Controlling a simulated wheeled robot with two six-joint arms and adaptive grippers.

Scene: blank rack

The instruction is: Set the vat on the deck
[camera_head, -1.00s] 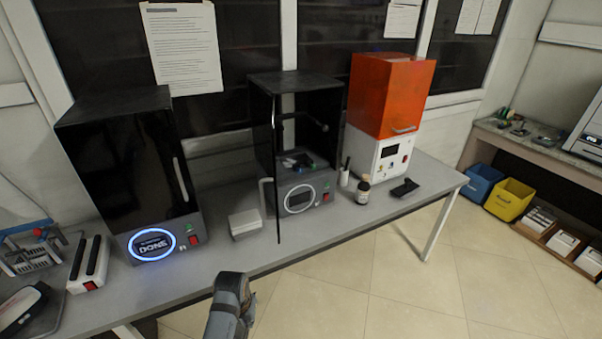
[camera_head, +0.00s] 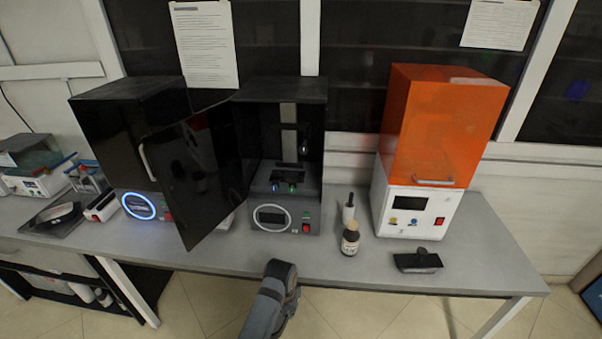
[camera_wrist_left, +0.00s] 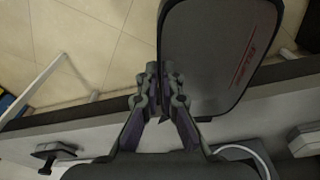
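A black flat piece with a raised knob (camera_head: 418,261) lies on the table at the front right; it may be the vat, but I cannot be sure. It also shows at the left of the left wrist view (camera_wrist_left: 50,155). The open black printer (camera_head: 285,215) stands mid-table; its deck (camera_head: 300,192) carries small blue and green parts. My left arm comes in at the bottom of the head view, its fingers hidden there. In the left wrist view my left gripper (camera_wrist_left: 161,70) has its fingertips close together, with nothing seen between them, apart from the black piece. My right gripper is out of view.
The open door (camera_head: 200,180) juts forward left of the open printer. A brown bottle (camera_head: 350,240) and a white bottle (camera_head: 348,208) stand between it and the orange-covered printer (camera_head: 440,130). The front table strip is mostly clear.

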